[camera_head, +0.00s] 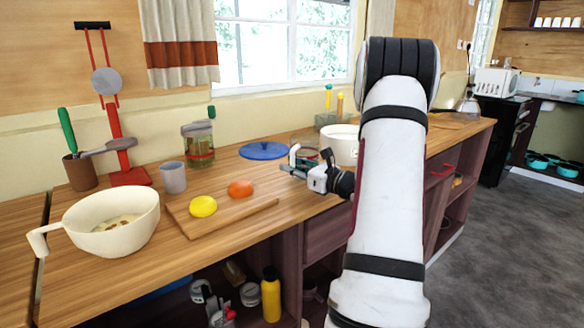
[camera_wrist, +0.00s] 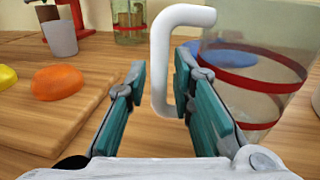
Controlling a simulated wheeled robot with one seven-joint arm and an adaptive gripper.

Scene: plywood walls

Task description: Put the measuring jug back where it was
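The measuring jug (camera_wrist: 262,95) is clear with red bands and a white handle (camera_wrist: 183,15). It stands at the right of the wrist view, apparently on the wooden counter. In the head view the jug (camera_head: 305,141) shows behind my gripper (camera_head: 297,163), partly hidden by it. In the wrist view my gripper (camera_wrist: 160,80) is open. Its two teal finger pads lie on either side of the handle's upright bar, with a visible gap on both sides. The jug's base is partly hidden by the right finger.
A blue lid (camera_head: 263,151) lies behind the gripper, and a white pot (camera_head: 341,146) stands to its right. A cutting board (camera_head: 222,221) with a lemon (camera_head: 203,206) and an orange (camera_head: 240,188) lies left. A grey cup (camera_head: 173,177) and cream bowl (camera_head: 112,240) stand farther left.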

